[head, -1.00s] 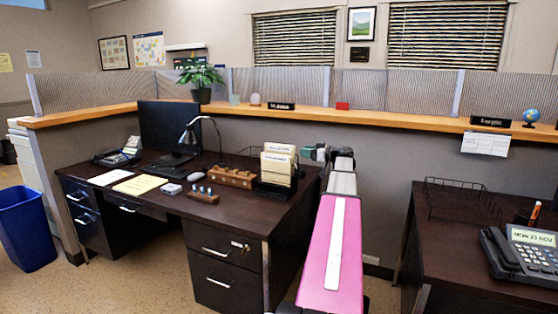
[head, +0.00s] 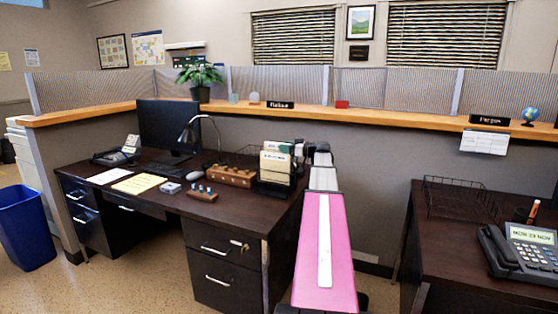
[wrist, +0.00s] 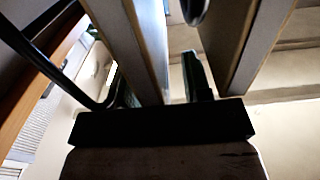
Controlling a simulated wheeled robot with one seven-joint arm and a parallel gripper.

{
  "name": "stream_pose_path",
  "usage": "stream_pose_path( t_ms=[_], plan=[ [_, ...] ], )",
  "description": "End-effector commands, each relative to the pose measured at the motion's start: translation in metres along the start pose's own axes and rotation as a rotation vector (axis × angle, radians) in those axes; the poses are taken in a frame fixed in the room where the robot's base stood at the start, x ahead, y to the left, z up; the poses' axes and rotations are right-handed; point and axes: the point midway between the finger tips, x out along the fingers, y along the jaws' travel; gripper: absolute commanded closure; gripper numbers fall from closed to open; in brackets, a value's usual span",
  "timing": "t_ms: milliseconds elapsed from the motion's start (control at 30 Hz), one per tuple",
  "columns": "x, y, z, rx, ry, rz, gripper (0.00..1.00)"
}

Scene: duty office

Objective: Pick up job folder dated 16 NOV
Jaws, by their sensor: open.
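Several cream job folders (head: 275,163) stand upright in a dark holder (head: 272,190) at the right end of the left desk. Their tabs are too small to read, so I cannot tell which one is dated 16 NOV. My gripper (head: 301,153) is open at the right side of the folders. In the wrist view, its two dark fingers (wrist: 160,75) point up past a pale upright panel (wrist: 138,40), probably a folder, whose lower end appears between them. A second panel (wrist: 240,40) stands to the right. Contact cannot be told.
A desk lamp (head: 216,130), a wooden block organizer (head: 231,176) and a monitor (head: 168,130) stand left of the holder. The partition ledge (head: 370,115) runs behind. A second desk with a wire tray (head: 460,200) and phone (head: 520,250) is at right.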

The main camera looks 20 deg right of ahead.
Motion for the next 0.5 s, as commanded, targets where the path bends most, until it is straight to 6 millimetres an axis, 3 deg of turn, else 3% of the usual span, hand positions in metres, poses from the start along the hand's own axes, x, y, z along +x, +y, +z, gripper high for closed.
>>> stream_pose_path(
  t_ms=[33, 67, 167, 200, 500],
  plan=[
    [-0.0001, -0.0001, 0.0, 0.0, 0.0, 0.0, 0.55],
    [-0.0002, -0.0001, 0.0, 0.0, 0.0, 0.0, 0.62],
    [-0.0003, -0.0001, 0.0, 0.0, 0.0, 0.0, 0.94],
    [-0.0003, -0.0002, 0.0, 0.0, 0.0, 0.0, 1.0],
    [-0.0004, -0.0002, -0.0005, 0.0, 0.001, -0.001, 1.0]
  ],
)
